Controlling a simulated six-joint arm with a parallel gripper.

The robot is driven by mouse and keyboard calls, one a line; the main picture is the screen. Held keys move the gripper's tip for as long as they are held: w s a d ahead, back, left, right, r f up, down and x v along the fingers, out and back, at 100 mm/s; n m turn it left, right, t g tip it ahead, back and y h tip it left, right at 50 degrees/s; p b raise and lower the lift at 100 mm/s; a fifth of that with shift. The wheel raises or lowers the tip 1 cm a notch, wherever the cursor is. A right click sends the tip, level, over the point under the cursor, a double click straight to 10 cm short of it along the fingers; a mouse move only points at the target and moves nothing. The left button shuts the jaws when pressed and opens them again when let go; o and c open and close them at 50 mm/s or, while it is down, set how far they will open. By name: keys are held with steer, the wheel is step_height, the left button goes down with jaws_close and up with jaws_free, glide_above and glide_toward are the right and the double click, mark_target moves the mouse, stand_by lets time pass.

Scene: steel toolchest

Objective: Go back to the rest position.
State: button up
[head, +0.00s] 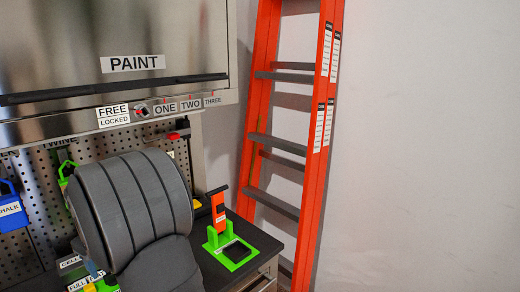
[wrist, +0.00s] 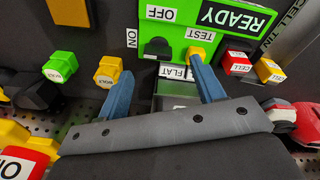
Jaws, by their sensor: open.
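In the wrist view my gripper (wrist: 160,68) has its two blue fingers spread apart, with no object held between them. The fingertips are in front of the lower part of a green box (wrist: 218,28) labelled READY, TEST, ON and OFF. The right fingertip is close to the box's yellow button (wrist: 203,38); I cannot tell whether they touch. A black switch (wrist: 157,48) sits between the fingertips, under the OFF label. In the head view my grey arm fills the left middle and hides most of my gripper and the box.
Yellow (wrist: 107,72) and green (wrist: 60,66) blocks stand left of the fingers, red (wrist: 236,63) and yellow (wrist: 269,70) cells to the right. In the head view an orange tester (head: 219,212) stands in a green holder (head: 229,254) on the bench, near an orange ladder (head: 317,150).

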steer(key=shift+w+a+f+n+g+h, duration=0.1)
steer(key=shift+w+f+n+g, duration=0.2)
steer(key=shift+f, duration=0.35)
steer(key=shift+w+a+f+n+t+h, duration=0.15)
steer(key=shift+f+n, duration=0.2)
steer(key=shift+f, duration=0.25)
steer(key=shift+w+a+f+n+g+h, duration=0.1)
steer(key=shift+f+n+g, duration=0.2)
steer(key=shift+f, duration=0.35)
steer(key=shift+o, duration=0.5)
steer(key=o, duration=0.7)
steer(key=shift+o, duration=0.2)
steer(key=s+a+r+n+t, duration=0.3)
steer(key=s+r+n+t, duration=0.1)
steer(key=s+r+n, duration=0.85)
steer(key=w+f+m, duration=0.1)
steer(key=w+f, duration=0.4)
steer(key=f, duration=0.2)
steer(key=shift+a+f+y, duration=0.15)
steer(key=shift+a+y, duration=0.15)
steer(key=shift+y, duration=0.15)
steer(key=v, duration=1)
